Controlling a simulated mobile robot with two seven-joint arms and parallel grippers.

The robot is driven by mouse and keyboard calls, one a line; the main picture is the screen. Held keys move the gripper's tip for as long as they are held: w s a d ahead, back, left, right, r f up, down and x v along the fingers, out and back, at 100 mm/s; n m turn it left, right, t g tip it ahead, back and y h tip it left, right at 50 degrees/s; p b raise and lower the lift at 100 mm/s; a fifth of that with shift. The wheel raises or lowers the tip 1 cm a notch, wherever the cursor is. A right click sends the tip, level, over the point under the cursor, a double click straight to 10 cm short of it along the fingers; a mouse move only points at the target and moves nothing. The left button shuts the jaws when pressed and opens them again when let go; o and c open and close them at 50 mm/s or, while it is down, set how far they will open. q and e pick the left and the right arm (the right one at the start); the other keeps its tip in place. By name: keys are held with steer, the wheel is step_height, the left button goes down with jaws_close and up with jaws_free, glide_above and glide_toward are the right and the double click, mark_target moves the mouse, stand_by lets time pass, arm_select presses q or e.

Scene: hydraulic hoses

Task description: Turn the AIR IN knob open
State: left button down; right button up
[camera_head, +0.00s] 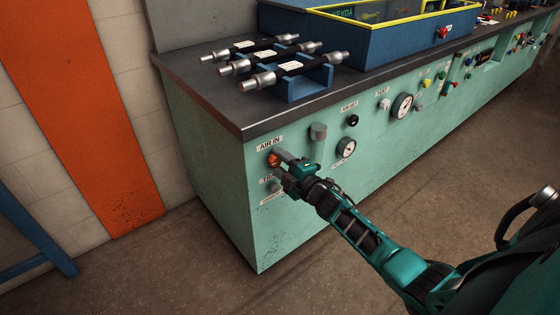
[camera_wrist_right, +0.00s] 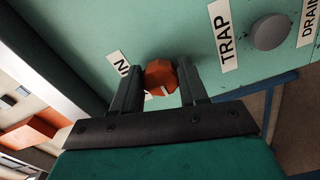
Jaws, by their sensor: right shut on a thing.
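The AIR IN knob (camera_head: 273,160) is a small orange-red knob on the left part of the green cabinet front, just below the AIR IN label (camera_head: 269,144). My right gripper (camera_head: 279,163) is at the knob, with its fingers shut on it. In the right wrist view the orange knob (camera_wrist_right: 160,77) sits between the two dark fingers (camera_wrist_right: 160,88), and a white mark shows on it. The knob's label (camera_wrist_right: 121,68) is partly hidden there. My left gripper is not in view.
The TRAP label (camera_wrist_right: 223,36) and a grey round knob (camera_wrist_right: 269,32) are beside the AIR IN knob. Hoses (camera_head: 290,68) rest on the dark countertop (camera_head: 190,72) above.

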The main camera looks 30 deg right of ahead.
steer(key=shift+w+d+r, duration=0.1)
steer(key=shift+r, duration=0.1)
steer(key=o, duration=0.8)
steer(key=shift+o, duration=1.3)
steer(key=shift+f, duration=0.15)
steer(key=shift+s, duration=0.45)
steer(key=s+p, duration=0.2)
steer(key=s, duration=1)
steer(key=shift+d, duration=0.45)
